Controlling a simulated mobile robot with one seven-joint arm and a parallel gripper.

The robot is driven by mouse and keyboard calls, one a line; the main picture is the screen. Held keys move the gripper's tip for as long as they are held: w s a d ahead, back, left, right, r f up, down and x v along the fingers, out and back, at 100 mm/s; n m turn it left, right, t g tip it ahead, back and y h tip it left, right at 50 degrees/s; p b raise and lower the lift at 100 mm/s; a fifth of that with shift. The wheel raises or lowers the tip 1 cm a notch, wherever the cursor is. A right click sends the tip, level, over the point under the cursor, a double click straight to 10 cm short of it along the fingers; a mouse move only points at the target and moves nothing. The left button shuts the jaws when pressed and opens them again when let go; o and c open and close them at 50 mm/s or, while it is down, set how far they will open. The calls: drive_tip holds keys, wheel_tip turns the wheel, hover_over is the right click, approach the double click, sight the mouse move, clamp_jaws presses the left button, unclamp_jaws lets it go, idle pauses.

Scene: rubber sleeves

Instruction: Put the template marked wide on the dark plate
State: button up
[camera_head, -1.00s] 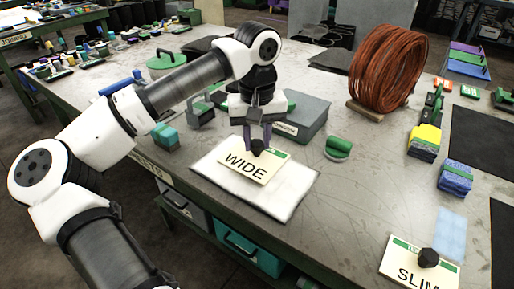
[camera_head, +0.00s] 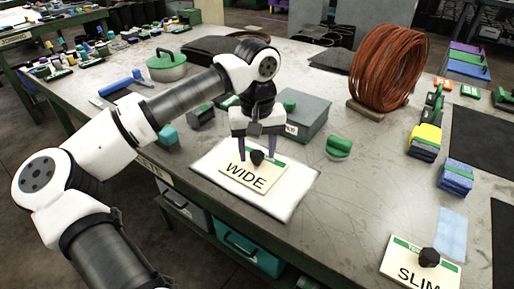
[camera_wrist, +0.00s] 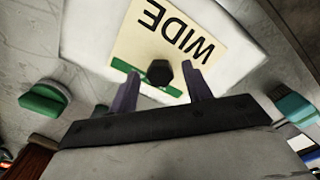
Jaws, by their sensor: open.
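The template marked WIDE (camera_head: 250,181) is a cream card with a green strip and a black knob (camera_head: 257,157). It lies on a white pad (camera_head: 290,206) near the table's front edge. My gripper (camera_head: 256,155) is above it, open, with its two fingers apart on either side of the knob; the wrist view shows the knob (camera_wrist: 158,72) between the fingertips, with visible gaps. Dark flat plates lie at the right, one farther back (camera_head: 485,140) and one at the picture's right edge (camera_head: 504,228), both bare where visible.
A template marked SLIM (camera_head: 408,272) lies at the front right near a pale blue sheet (camera_head: 451,233). The table between pad and SLIM is clear.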

sight(257, 153)
wheel_tip(257, 153, up, 12)
drive_tip(key=shift+r+p, duration=0.15)
drive_tip(key=shift+p, duration=0.15)
